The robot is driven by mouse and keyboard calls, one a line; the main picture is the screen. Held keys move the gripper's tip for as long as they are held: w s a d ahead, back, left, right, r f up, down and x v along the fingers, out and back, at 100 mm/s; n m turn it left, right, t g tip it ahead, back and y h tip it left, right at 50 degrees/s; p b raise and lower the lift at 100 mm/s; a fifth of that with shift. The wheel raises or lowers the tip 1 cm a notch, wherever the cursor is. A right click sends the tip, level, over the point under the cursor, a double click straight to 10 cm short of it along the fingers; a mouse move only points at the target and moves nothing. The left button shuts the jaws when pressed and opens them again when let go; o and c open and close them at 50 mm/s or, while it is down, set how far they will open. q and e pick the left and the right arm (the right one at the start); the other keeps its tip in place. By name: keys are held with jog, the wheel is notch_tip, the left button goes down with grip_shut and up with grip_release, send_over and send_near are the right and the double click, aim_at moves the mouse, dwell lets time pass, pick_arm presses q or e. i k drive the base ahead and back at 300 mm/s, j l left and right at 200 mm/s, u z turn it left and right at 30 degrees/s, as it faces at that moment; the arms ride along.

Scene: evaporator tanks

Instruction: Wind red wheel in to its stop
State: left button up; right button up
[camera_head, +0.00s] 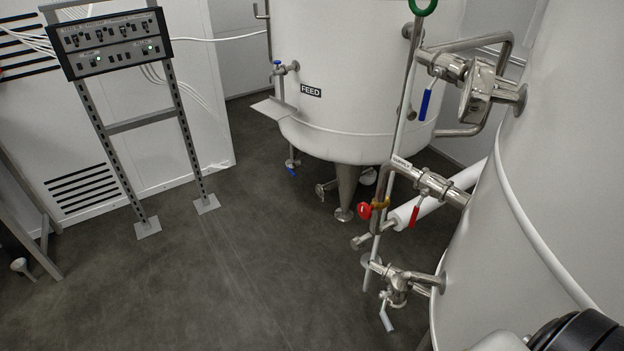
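The red wheel (365,211) is a small round handwheel on a brass valve body (380,203), right of centre in the head view. Neither gripper shows; a dark rounded part of my own arm is at the bottom right corner.
The FEED tank (345,60) stands at the back and a large white tank (555,180) fills the right side. A blue lever (425,103) and a green wheel (423,5) are above. A control panel (112,42) stands left. The middle floor (220,270) is clear.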

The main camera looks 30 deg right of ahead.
aim_at(365, 212)
jog(key=i+z, duration=0.2)
jog(key=i, duration=0.35)
jog(key=i+j+z, duration=0.15)
jog(key=i, duration=0.4)
jog(key=i+j+z, duration=0.2)
jog(key=i, duration=0.35)
jog(key=j, duration=0.1)
